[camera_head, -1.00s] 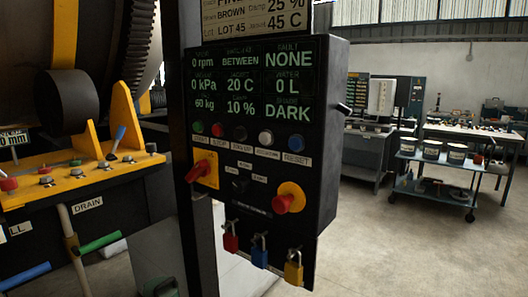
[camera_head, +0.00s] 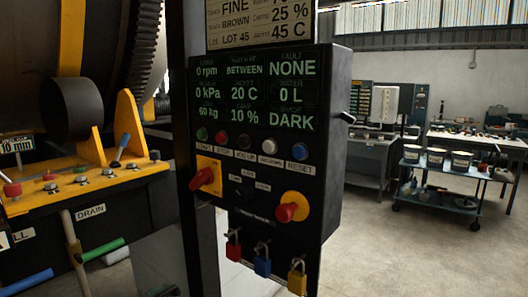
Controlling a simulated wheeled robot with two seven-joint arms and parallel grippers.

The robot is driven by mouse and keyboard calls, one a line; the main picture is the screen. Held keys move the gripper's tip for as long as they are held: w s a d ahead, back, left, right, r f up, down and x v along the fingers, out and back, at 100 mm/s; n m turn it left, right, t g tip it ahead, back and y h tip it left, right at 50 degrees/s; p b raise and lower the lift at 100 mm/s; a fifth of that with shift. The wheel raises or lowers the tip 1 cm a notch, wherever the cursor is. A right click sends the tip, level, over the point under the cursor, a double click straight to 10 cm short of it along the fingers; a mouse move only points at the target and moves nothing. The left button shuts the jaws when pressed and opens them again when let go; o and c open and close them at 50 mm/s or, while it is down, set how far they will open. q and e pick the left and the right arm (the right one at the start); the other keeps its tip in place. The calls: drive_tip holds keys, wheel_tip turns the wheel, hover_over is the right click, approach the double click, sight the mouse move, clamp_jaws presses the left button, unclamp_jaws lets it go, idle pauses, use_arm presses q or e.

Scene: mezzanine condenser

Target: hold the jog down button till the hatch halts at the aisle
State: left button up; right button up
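The black control panel (camera_head: 334,150) stands in the middle of the head view. Its row of buttons runs green, red, black, white and blue from left to right. The white button (camera_head: 270,146) sits above a small label that seems to read jog down. The black button (camera_head: 243,142) beside it seems to be labelled jog up. The panel display (camera_head: 255,95) reads BETWEEN in its top middle field, 0 rpm and fault NONE. The large dark drum (camera_head: 95,45) is partly in view at upper left; its hatch cannot be made out. Neither of my grippers is in view.
A red rotary switch (camera_head: 202,179) and a red mushroom button (camera_head: 287,212) sit below the button row. Red, blue and yellow padlocks (camera_head: 262,262) hang underneath. A yellow frame with levers (camera_head: 90,180) is at left. A blue cart (camera_head: 440,182) stands at right beyond open floor.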

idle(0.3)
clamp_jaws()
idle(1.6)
